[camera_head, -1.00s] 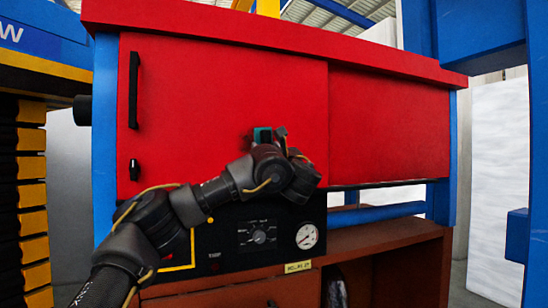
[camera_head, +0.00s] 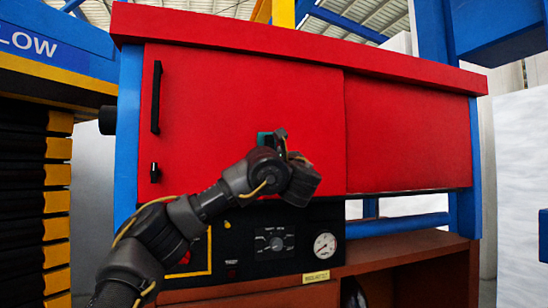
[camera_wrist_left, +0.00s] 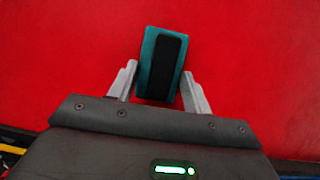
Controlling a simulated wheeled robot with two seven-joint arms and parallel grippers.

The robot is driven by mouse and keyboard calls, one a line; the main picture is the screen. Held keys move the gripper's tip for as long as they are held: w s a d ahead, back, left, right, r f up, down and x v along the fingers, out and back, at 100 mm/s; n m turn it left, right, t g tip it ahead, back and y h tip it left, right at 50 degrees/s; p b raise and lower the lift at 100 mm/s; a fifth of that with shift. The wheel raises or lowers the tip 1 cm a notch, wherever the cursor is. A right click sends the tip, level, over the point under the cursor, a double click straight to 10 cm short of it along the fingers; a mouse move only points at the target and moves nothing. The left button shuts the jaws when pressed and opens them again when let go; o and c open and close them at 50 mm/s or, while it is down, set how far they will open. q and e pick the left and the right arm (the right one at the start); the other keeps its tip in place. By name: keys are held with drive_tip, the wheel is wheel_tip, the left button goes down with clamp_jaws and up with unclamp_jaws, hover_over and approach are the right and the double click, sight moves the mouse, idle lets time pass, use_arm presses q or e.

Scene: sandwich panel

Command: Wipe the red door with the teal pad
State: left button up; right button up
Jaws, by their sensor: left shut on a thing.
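The red door (camera_head: 230,100) is the left front panel of a red and blue cabinet, with a long black handle (camera_head: 156,97) at its upper left and a small black knob (camera_head: 154,172) below it. My left gripper (camera_head: 278,140) is in front of the door's lower right part. The teal pad (camera_head: 264,138) shows mostly hidden behind the gripper. In the left wrist view, the teal pad (camera_wrist_left: 149,65) with its black grip strip sits between the two grey fingers of my left gripper (camera_wrist_left: 159,85), against the red surface. Whether the pad touches the door cannot be told. My right gripper is not in view.
A black control panel (camera_head: 270,245) with a dial and a round gauge (camera_head: 325,245) lies below the door. A second red panel (camera_head: 410,135) is to the right. A black and yellow stack (camera_head: 57,175) stands at the left, and brown shelving (camera_head: 400,252) is below.

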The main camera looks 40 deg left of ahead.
sight(255, 142)
use_arm(q)
drive_tip(key=shift+s+a+r, duration=0.5)
drive_tip(key=shift+s, duration=0.2)
drive_tip(key=shift+s+a+r, duration=0.45)
drive_tip(key=shift+s+a, duration=0.05)
drive_tip(key=shift+s, duration=0.15)
drive_tip(key=shift+w+d+p, duration=0.7)
drive_tip(key=shift+w+p, duration=0.15)
drive_tip(key=shift+w, duration=0.1)
drive_tip(key=shift+w+d, duration=0.25)
drive_tip(key=shift+w, duration=0.05)
drive_tip(key=shift+w+d+f+p, duration=0.15)
drive_tip(key=shift+w+d+p, duration=0.05)
drive_tip(key=shift+w+p, duration=0.15)
